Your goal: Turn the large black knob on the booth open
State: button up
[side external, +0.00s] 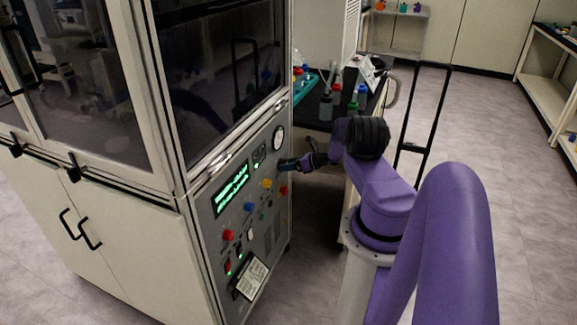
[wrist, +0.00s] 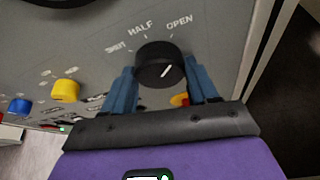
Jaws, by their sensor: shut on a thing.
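The large black knob (wrist: 158,62) is on the booth's grey control panel (side external: 225,215). Labels above it read HALF and OPEN, with a partly legible one at the left that looks like SHUT. The white mark on the knob slants to the upper right, toward the OPEN side. My gripper (wrist: 162,74) has one blue finger on each side of the knob and is shut on it. In the side view my gripper (side external: 288,164) reaches the panel's right edge and largely hides the knob.
A yellow button (wrist: 65,91) and a blue button (wrist: 19,106) lie left of the knob, and a red and yellow one shows partly behind the right finger. A bench with bottles (side external: 340,100) stands behind my arm.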

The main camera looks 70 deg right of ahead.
jog(key=o, duration=1.1)
jog(key=shift+c, duration=0.2)
jog(key=v, duration=1.7)
jog(key=shift+s+r, duration=0.15)
jog(key=shift+s, duration=0.1)
